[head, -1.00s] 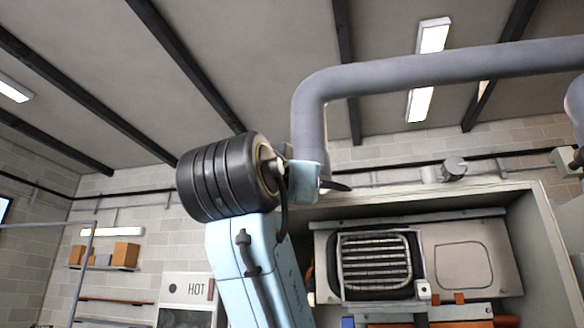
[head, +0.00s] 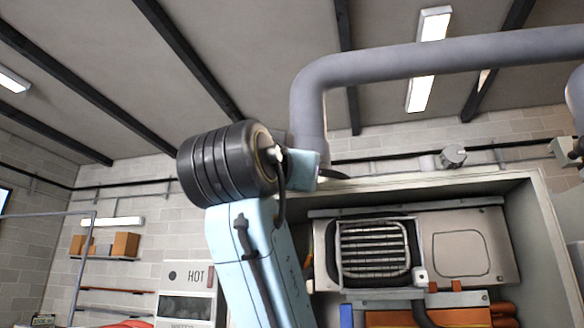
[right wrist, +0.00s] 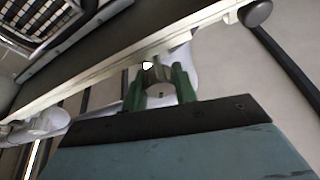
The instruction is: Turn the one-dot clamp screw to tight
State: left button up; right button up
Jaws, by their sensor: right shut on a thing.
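In the right wrist view, my right gripper (right wrist: 160,80) has its two green fingers shut on a small grey piece (right wrist: 157,74), which looks like the clamp screw. It sits close under a pale cabinet edge. No dot mark can be read on it, and its turn position cannot be told. In the head view, a light-blue arm of mine with a black ribbed joint stands in front of the grey bent pipe (head: 311,105). The arm covers the pipe's lower end, and no gripper fingers show there. My left gripper is not in view.
The open heater cabinet (head: 545,215) holds a grille unit (head: 375,252) and orange parts. A round grey fitting (head: 453,156) stands on the cabinet top. A HOT-labelled unit (head: 187,275) is at the lower left. The space above the arm is free up to the ceiling.

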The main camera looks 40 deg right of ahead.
jog(key=shift+f+m+b, duration=0.1)
jog(key=shift+m+b, duration=0.2)
jog(key=shift+m, duration=0.4)
jog(key=shift+m+g+h, duration=0.4)
jog(key=shift+m+g, duration=0.3)
jog(key=shift+m, duration=0.4)
jog(key=m+g, duration=0.1)
jog(key=m, duration=0.1)
jog(key=shift+m, duration=0.4)
jog(key=shift+m+g+h, duration=0.3)
jog(key=shift+m+g, duration=0.5)
jog(key=shift+m, duration=0.7)
jog(key=o, duration=0.8)
jog(key=shift+o, duration=0.9)
